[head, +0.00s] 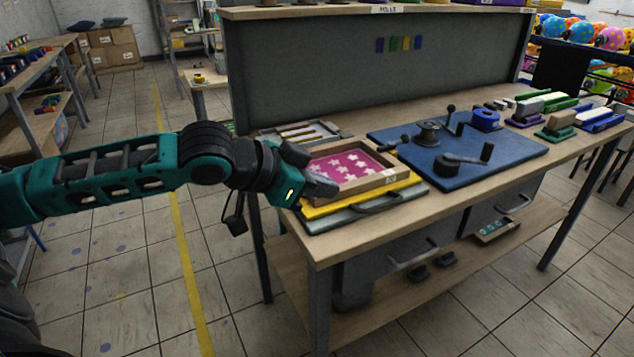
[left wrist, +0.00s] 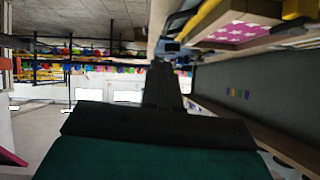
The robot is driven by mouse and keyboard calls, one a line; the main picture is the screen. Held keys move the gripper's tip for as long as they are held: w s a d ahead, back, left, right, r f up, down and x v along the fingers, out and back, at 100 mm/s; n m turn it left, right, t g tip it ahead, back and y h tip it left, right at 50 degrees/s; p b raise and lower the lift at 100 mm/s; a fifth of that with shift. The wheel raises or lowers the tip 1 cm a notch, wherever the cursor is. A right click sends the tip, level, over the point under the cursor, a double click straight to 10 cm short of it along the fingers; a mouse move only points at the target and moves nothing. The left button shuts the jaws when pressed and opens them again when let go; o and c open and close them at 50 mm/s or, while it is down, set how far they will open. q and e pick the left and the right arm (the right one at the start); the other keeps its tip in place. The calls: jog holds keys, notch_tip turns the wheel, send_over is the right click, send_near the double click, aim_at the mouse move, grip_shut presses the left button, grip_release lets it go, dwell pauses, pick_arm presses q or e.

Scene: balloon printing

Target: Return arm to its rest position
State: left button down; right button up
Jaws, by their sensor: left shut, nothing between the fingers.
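My left arm reaches in from the left in the head view, and its gripper (head: 320,184) is shut and empty. The gripper is at the near left corner of the workbench (head: 340,238), beside a wooden-framed screen (head: 384,158) with white stars on magenta. From this view I cannot tell whether it touches the frame. In the left wrist view the shut fingers (left wrist: 165,82) point toward the far shelves, and the framed screen (left wrist: 237,32) shows at upper right. My right gripper is not in view.
A blue board (head: 510,160) with a crank and knobs lies on the bench right of the screen. A tray (head: 300,133) sits behind the screen. Coloured tools (head: 555,124) stand at the far right. A grey panel (head: 350,72) rises behind. Open floor (head: 130,270) lies left of the bench.

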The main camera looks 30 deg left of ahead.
pick_arm(q)
jog(key=shift+s+a+r, duration=0.1)
jog(key=shift+s+r, duration=0.25)
jog(key=shift+s, duration=0.15)
jog(key=s+d+f+n+g+y, duration=0.1)
jog(key=s+d+f, duration=0.25)
jog(key=f, duration=0.35)
jog(key=s+d+f+g+y, duration=0.1)
jog(key=s+d+f, duration=0.1)
jog(key=s+f, duration=0.35)
jog(key=s+f+n+g+y, duration=0.3)
jog(key=s+f+n+g, duration=0.15)
jog(key=s+f, duration=0.65)
jog(key=w+d+f+m+t+h, duration=0.1)
jog(key=w+d+f+t, duration=0.1)
jog(key=w+f+t, duration=0.5)
jog(key=shift+d+h+p, duration=0.3)
jog(key=shift+h+p, duration=0.05)
jog(key=shift+h, duration=0.05)
jog(key=shift+m, duration=0.25)
